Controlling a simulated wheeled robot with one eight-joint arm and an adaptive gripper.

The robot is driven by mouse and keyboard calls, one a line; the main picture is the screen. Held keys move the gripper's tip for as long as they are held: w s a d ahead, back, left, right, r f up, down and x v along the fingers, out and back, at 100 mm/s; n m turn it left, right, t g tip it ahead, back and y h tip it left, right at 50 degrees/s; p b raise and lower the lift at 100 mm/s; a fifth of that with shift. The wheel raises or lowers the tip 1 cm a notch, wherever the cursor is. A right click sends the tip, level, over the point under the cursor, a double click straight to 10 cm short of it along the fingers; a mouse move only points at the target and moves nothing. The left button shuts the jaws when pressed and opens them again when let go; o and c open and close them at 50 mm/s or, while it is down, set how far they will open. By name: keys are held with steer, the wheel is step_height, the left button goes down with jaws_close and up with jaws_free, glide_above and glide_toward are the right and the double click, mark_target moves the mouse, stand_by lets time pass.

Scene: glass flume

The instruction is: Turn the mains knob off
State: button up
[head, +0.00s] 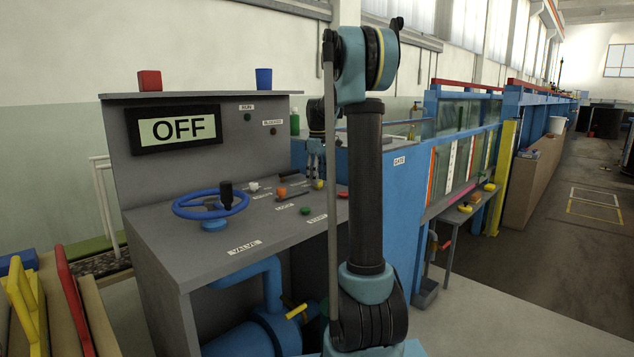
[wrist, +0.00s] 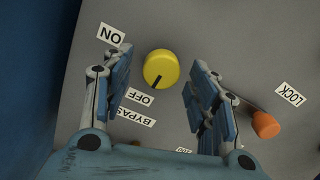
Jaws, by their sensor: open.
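The yellow knob (wrist: 161,69) sits on the grey console panel, with an ON label (wrist: 110,35), an OFF label (wrist: 141,97) and a BYPASS label (wrist: 136,117) beside it. Its black pointer line points down-left, toward the OFF label. In the head view the knob (head: 318,184) is small, below my gripper (head: 316,150). My gripper (wrist: 162,66) is open in the wrist view, with one finger on each side of the knob and visible gaps to both. I cannot tell its height above the panel.
An orange-tipped lever (wrist: 265,125) by a LOCK label is right of my gripper. The console (head: 150,222) also bears a blue handwheel (head: 210,203), a green button (head: 305,210) and a display (head: 175,129) reading OFF. A blue wall (head: 375,190) stands close on the right.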

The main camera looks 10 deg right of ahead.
step_height(320, 180, up, 11)
stand_by(0.4)
steer(key=shift+f, duration=0.1)
